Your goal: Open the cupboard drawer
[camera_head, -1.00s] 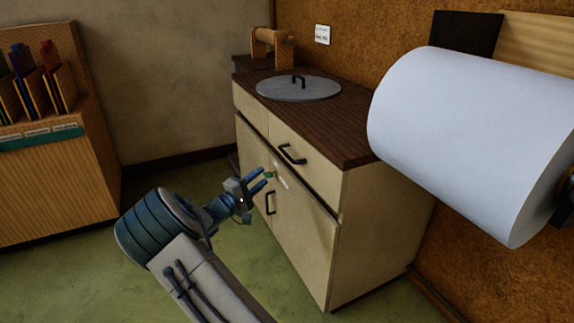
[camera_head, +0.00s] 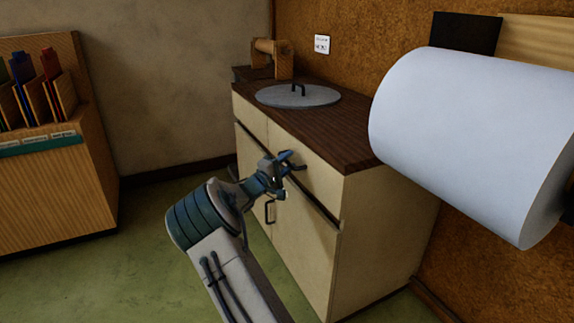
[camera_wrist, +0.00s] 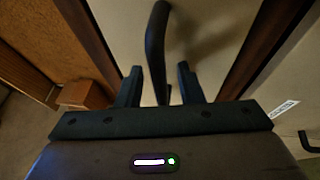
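The cream cupboard (camera_head: 300,250) with a dark brown top stands against the brown wall in the head view. Its drawer front (camera_head: 322,184) is at the upper right, flush with the cupboard. My gripper (camera_head: 289,160) is at the drawer's dark handle, which it partly hides. In the wrist view the black bar handle (camera_wrist: 156,50) runs between the two spread fingers of my gripper (camera_wrist: 159,82). Gaps show on both sides, so the fingers are open around the handle and not closed on it.
A lower door handle (camera_head: 269,211) sits below my gripper. A round grey lid (camera_head: 298,95) and a wooden stand (camera_head: 271,58) are on the cupboard top. A large white roll (camera_head: 470,140) is at the right. Green floor (camera_head: 130,240) is clear at left.

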